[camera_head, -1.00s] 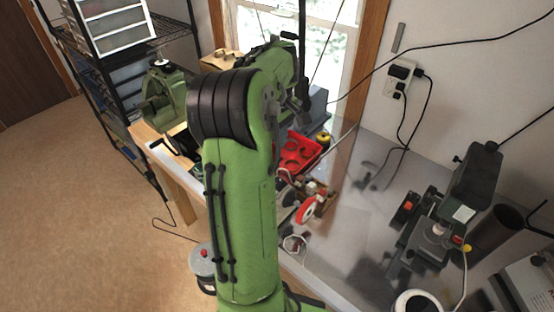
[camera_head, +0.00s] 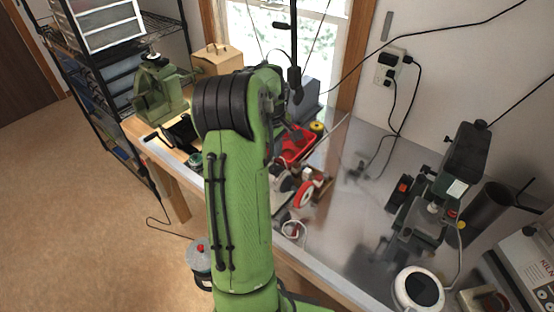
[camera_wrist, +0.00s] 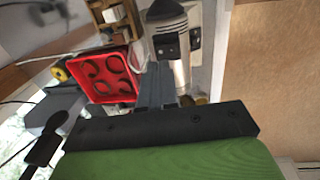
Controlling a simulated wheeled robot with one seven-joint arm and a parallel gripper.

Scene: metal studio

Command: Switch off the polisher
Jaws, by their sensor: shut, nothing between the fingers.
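A silver, rounded motor body with a black switch plate (camera_wrist: 178,45) shows at the top centre of the wrist view; I take it to be the polisher. In the head view it is mostly hidden by my arm, and a red-and-white wheel (camera_head: 305,194) shows near that spot on the bench. My gripper (camera_wrist: 157,72) is shut and empty. In the wrist view its fingertips appear just beside the lower left of the black plate; I cannot tell whether they touch. In the head view the fingers are hidden behind my arm.
A red tray (camera_wrist: 98,87) lies left of the fingers. A wooden holder (camera_wrist: 117,14) stands behind it. The metal bench (camera_head: 345,215) has clear room at its middle. A drill-press-like machine (camera_head: 440,190) stands at the right, and a green machine (camera_head: 160,90) at the back left.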

